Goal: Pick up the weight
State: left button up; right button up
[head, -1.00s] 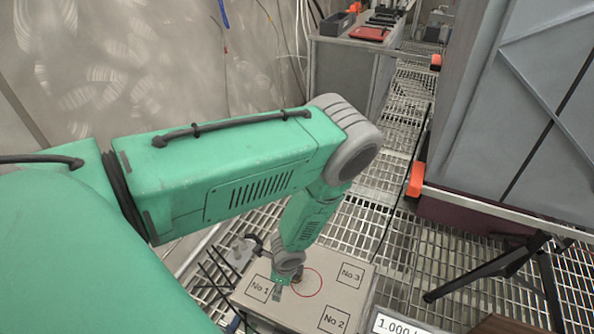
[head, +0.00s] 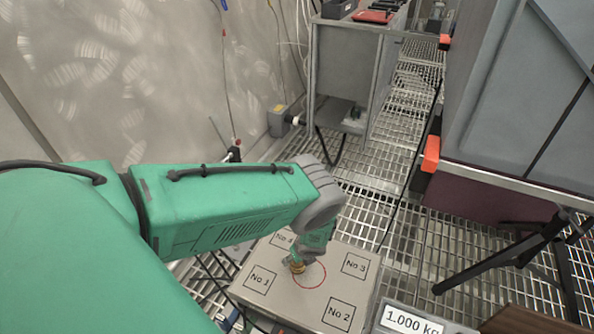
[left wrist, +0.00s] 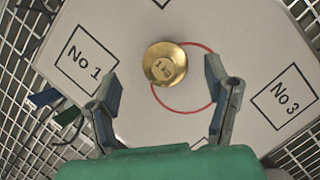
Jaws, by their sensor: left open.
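A brass weight marked 1 kg (left wrist: 165,64) sits on the pale scale platform (left wrist: 235,25), over the left part of its red circle in the left wrist view. A bit of brass (head: 297,267) shows at my left gripper (head: 298,262) in the head view. In the left wrist view my left gripper (left wrist: 161,75) is open, one finger on each side of the weight with gaps to both. My right gripper is not in view.
The platform has squares labelled No 1 (head: 260,279), No 2 (head: 339,314), No 3 (head: 354,264) and No 4 (head: 283,240). A display (head: 410,322) reads 1.000 kg. A grey cabinet (head: 525,90) stands at right above black legs. Metal grating (head: 400,200) surrounds the platform.

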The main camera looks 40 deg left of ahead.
pick_arm(q)
jog(key=shift+w+f, duration=0.15)
jog(key=shift+f, duration=0.3)
jog(key=b+x, duration=0.3)
jog(key=x, duration=0.1)
jog(key=shift+a+f+b, duration=0.15)
jog(key=shift+f+b, duration=0.15)
jog(key=shift+w+a+f, duration=0.15)
jog(key=shift+a+f, duration=0.05)
jog(key=shift+f, duration=0.05)
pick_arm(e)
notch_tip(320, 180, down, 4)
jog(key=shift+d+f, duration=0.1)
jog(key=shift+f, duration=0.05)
pick_arm(q)
jog(key=shift+d+r, duration=0.1)
jog(key=shift+r, duration=0.05)
jog(key=c, duration=0.6)
grip_shut()
jog(key=shift+w, duration=0.1)
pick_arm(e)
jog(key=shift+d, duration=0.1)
